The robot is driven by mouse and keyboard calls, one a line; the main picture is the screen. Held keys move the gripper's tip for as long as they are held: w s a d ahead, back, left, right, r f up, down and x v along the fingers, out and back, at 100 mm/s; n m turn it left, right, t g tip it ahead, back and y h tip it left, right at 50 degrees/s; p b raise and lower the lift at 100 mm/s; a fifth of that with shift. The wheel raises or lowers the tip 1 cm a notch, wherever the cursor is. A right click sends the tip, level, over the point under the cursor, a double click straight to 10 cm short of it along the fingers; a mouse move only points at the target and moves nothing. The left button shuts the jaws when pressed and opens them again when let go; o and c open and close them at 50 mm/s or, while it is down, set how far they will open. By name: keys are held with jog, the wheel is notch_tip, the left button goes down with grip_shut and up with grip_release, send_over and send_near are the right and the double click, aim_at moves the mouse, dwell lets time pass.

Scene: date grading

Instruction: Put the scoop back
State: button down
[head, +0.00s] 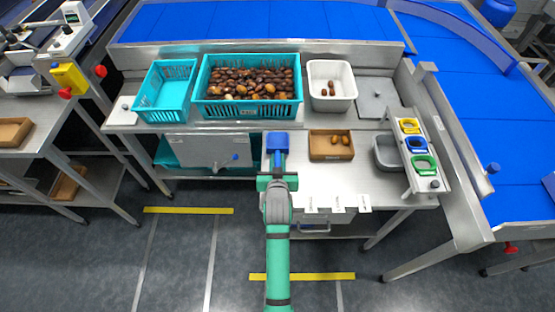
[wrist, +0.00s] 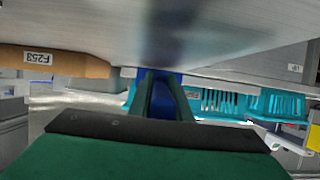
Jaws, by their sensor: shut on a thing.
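The blue scoop (head: 277,141) is in my gripper (head: 277,163), in front of the teal crate of dates and left of the small brown box. In the wrist view my gripper (wrist: 165,105) has its two fingers closed around a blue part of the scoop (wrist: 168,78). Most of the scoop is hidden there by the fingers. I cannot tell whether the scoop touches the steel worktop.
A teal crate of dates (head: 250,112), an empty teal crate (head: 150,113) and a white bin (head: 350,99) stand along the back. A brown box (head: 331,156), a grey tub (head: 383,168) and a rack of coloured rings (head: 418,185) are right. The worktop (head: 310,185) between has free room.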

jog(key=shift+f, duration=0.45)
jog(key=c, duration=1.6)
grip_release()
jog(key=shift+o, duration=0.2)
jog(key=v, duration=1)
jog(key=shift+s+r, duration=0.25)
jog(key=shift+s, duration=0.1)
jog(key=s+f, duration=0.3)
jog(key=s, duration=1.6)
jog(key=s+r+t, duration=0.1)
jog(key=s+r, duration=0.2)
jog(key=s, duration=0.4)
jog(key=s+r, duration=0.4)
jog(key=s, duration=0.3)
jog(key=shift+s+t, duration=0.35)
jog(key=shift+t, duration=0.05)
